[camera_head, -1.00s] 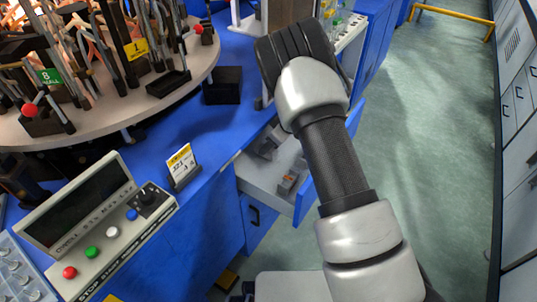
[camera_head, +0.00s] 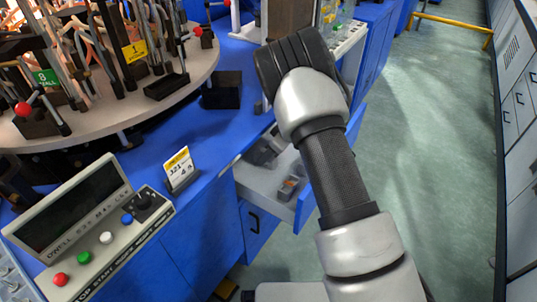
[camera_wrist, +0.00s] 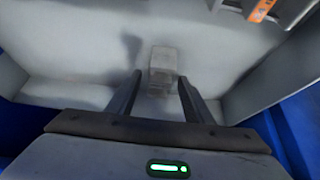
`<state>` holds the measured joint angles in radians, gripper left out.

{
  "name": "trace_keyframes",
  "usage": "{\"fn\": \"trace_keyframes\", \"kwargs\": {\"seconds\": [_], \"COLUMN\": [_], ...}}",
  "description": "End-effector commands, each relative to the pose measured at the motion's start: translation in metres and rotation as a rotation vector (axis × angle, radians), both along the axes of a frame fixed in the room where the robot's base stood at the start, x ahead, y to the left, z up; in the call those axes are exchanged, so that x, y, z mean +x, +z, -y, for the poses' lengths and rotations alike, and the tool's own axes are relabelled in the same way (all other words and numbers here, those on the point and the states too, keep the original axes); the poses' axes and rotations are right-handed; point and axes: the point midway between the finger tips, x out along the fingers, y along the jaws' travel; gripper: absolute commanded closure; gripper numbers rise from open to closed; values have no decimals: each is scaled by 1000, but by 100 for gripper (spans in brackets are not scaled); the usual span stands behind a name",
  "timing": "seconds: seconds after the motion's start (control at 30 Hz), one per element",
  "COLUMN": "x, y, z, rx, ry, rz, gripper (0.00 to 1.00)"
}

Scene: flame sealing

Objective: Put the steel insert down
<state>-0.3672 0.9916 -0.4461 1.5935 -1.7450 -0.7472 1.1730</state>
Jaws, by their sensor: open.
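The steel insert (camera_wrist: 163,62) is a small grey block in the wrist view, on the pale floor of an open drawer (camera_wrist: 75,62). My gripper (camera_wrist: 160,78) is open, with one dark finger on each side of the block's near end. I see a gap beside each finger, but cannot tell whether either touches the block. In the head view the drawer (camera_head: 262,186) sticks out from the blue bench, and my arm hides part of it. The gripper's fingers and the insert cannot be made out there.
A grey item with an orange label (camera_wrist: 262,10) lies at the drawer's upper right. The drawer walls stand close around my gripper. A control panel (camera_head: 95,225), a number card (camera_head: 180,166) and a black box (camera_head: 222,90) stand on the blue bench. Open floor (camera_head: 420,130) lies right.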

Motion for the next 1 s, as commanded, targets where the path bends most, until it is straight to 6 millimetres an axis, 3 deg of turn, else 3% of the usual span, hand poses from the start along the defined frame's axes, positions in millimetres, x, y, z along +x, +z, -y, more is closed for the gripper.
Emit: {"fn": "trace_keyframes", "kwargs": {"seconds": [0.5, 0.77, 0.87, 0.97, 1.0], "x": [-26, -33, -30, -12, -2], "y": [86, 103, 110, 139, 160], "z": [40, 49, 50, 54, 59], "rx": [0, -2, 1, 13, 16], "ry": [-1, 1, -8, -64, -106], "rz": [0, -1, 16, 104, 160], "gripper": [53, 53, 53, 53, 53]}}
